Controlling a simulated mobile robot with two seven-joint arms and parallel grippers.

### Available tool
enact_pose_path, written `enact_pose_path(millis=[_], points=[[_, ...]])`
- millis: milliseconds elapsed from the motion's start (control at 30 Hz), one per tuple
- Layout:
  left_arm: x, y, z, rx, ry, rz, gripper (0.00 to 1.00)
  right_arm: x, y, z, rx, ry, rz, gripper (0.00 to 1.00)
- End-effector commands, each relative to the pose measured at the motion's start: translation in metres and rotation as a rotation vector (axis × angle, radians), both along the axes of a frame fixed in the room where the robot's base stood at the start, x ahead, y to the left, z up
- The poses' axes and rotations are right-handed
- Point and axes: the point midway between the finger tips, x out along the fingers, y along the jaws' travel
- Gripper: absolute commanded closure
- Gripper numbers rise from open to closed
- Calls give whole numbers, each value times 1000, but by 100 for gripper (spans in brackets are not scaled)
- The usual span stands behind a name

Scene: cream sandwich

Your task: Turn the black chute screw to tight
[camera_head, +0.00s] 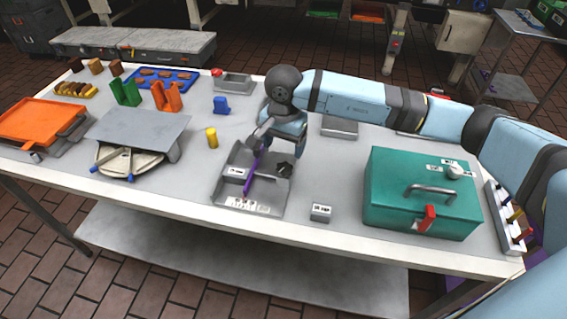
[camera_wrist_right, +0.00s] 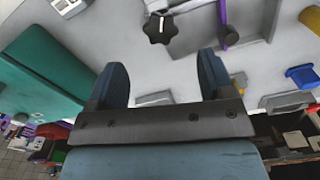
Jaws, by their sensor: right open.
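The black chute screw (camera_head: 285,168) is a dark star-shaped knob on the right side of a grey chute tray (camera_head: 273,207) near the table's middle. It also shows at the top centre of the right wrist view (camera_wrist_right: 160,29). A purple rod (camera_head: 252,178) runs along the tray to the left of the screw. My right gripper (camera_head: 281,147) is above the back of the tray, just behind the screw. In the wrist view its two fingers (camera_wrist_right: 163,64) are wide apart with nothing between them, and the screw lies beyond their tips. My left gripper is not in view.
A green box (camera_head: 395,203) with a handle and dial stands to the right. A small labelled block (camera_head: 320,213) sits between it and the tray. A yellow cylinder (camera_head: 211,138) and a blue piece (camera_head: 221,105) stand to the left. The table just right of the tray is mostly clear.

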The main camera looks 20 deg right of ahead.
Motion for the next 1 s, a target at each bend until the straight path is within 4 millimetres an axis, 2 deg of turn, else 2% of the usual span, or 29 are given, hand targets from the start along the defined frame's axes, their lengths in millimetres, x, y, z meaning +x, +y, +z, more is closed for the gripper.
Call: enact_pose_path(millis=[200,400,800,1000], points=[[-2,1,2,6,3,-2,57,-1,0,-45,0,4,-1,25],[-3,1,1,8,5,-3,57,0,1,-69,2,1,0,25],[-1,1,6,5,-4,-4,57,0,1,-76,3,0,0,25],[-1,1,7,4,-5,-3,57,0,1,-76,3,0,0,71]])
